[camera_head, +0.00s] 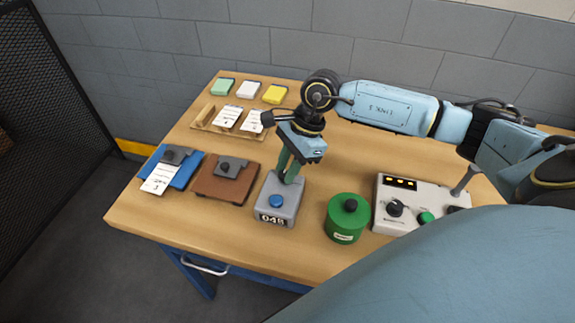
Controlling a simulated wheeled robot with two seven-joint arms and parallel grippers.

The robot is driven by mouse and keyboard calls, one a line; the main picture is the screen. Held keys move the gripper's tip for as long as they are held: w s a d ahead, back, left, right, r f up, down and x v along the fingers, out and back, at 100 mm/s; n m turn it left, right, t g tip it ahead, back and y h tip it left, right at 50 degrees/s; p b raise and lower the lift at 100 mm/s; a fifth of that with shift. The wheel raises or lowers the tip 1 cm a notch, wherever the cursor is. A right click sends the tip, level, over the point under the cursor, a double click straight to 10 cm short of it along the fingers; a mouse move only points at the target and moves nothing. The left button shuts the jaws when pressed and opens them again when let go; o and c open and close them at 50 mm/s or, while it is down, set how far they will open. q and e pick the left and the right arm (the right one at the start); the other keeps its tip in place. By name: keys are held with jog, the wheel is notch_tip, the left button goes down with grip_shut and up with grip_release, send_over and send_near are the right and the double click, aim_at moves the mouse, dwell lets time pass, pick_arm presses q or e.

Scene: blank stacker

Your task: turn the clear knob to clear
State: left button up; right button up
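A grey counter box (279,210) with a blue round button (276,201) on top and the number 048 on its front stands near the front middle of the table. My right gripper (288,177) reaches down to the back of this box, with its green fingers close together at the top rear edge. I see no clear knob; whatever lies between or behind the fingertips is hidden, and I cannot tell whether they grip anything. My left gripper is not in view.
A green canister (343,223) and a white control box (420,212) with dial and lever stand right of the counter. A brown clipboard (215,188) and a blue clipboard (186,173) lie left. A wooden card rack (200,122) and coloured pads stand behind. The table's front edge is close.

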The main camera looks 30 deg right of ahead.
jog(key=shift+c, duration=1.3)
